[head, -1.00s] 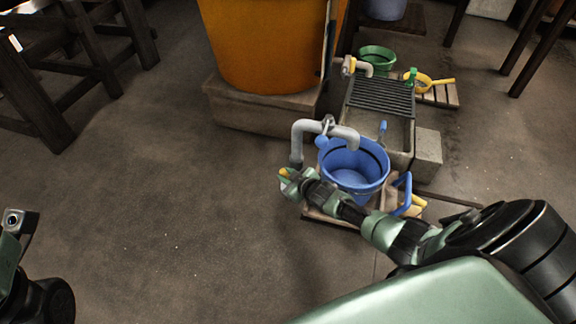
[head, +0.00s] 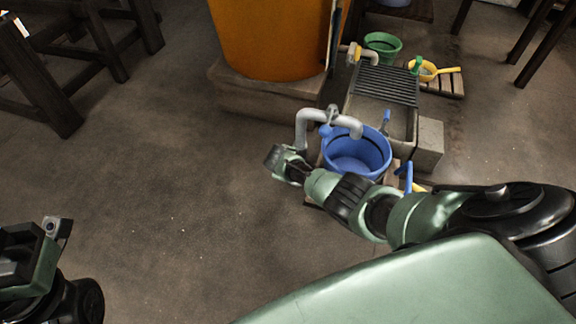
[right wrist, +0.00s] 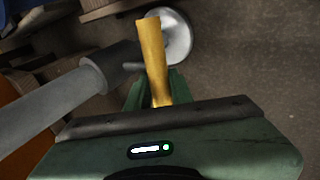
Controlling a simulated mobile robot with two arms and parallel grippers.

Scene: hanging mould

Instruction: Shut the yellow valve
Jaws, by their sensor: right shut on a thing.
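The yellow valve handle (right wrist: 153,58) is a flat lever in the right wrist view, beside a grey pipe (right wrist: 60,105) and in front of a pale round disc (right wrist: 176,38). My right gripper (right wrist: 153,88) is shut on the handle's near end, its green fingers on either side. In the head view my right gripper (head: 284,163) is low beside the grey pipe (head: 303,130), left of the blue bucket, and it hides the handle there. My left gripper (head: 50,245) shows only partly at the lower left, and its fingers cannot be made out.
The blue bucket (head: 357,155) stands under the pipe's spout. An orange tank (head: 270,40) on a stone block (head: 260,100) rises behind. A stone sink with a dark grate (head: 385,84) stands right of it.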

